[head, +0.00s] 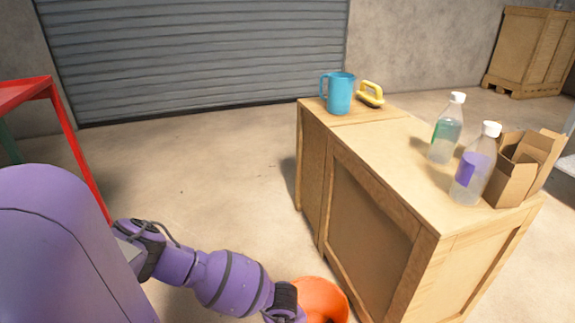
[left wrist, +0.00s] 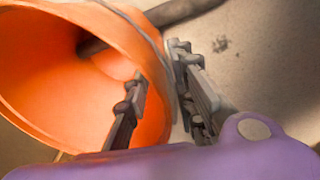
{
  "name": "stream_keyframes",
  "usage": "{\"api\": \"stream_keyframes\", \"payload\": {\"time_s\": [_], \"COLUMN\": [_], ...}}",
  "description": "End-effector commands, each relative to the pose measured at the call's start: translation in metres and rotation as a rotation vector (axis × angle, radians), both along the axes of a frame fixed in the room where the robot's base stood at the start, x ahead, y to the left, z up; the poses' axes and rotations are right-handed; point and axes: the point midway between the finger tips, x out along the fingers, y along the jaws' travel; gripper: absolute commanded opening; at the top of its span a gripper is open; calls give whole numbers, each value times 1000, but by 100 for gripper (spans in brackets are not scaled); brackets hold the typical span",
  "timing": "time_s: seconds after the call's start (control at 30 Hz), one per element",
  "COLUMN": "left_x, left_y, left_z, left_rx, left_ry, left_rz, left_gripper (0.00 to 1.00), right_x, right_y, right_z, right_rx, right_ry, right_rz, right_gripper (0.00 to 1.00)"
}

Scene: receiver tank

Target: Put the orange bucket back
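The orange bucket (head: 322,299) shows at the bottom edge of the head view, partly hidden by my left arm and cut off by the frame. In the left wrist view the bucket (left wrist: 62,78) fills the left side, with its open mouth and inner wall visible. My left gripper (left wrist: 159,66) straddles the bucket's wall at the rim. One finger is inside the bucket and the other outside, both close against the wall, so it looks shut on it. In the head view the left fingers are hidden. My right gripper is in neither view.
A wooden crate (head: 372,222) stands right of the bucket, bearing a blue jug (head: 341,94), a yellow-handled tool (head: 370,94), two bottles (head: 474,170) and an open cardboard box (head: 522,168). A red frame (head: 70,138) stands left. Floor toward the grey shutter (head: 195,50) is clear.

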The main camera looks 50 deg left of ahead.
Motion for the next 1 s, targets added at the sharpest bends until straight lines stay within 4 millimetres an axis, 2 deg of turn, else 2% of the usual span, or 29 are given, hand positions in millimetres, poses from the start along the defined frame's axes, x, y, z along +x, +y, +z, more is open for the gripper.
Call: {"api": "stream_keyframes", "payload": {"time_s": [0.17,0.27,0.37,0.5,0.7,0.83,1.0], "left_x": [0,0,-2,-6,-12,-15,-17], "left_y": [0,0,-1,-4,-8,-10,-10], "left_z": [1,9,26,58,98,114,122], "left_rx": [0,-1,0,0,1,-1,0], "left_ry": [0,-1,-3,-4,-4,-3,0], "left_rz": [0,0,-1,-1,-2,0,0], "left_gripper": [23,23,23,23,23,23,23], "right_x": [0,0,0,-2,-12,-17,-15], "right_y": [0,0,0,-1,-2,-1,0], "right_z": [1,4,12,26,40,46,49], "right_rx": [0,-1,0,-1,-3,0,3], "right_ry": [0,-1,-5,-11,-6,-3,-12], "right_rz": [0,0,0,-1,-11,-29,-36], "right_gripper": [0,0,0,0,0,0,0]}}
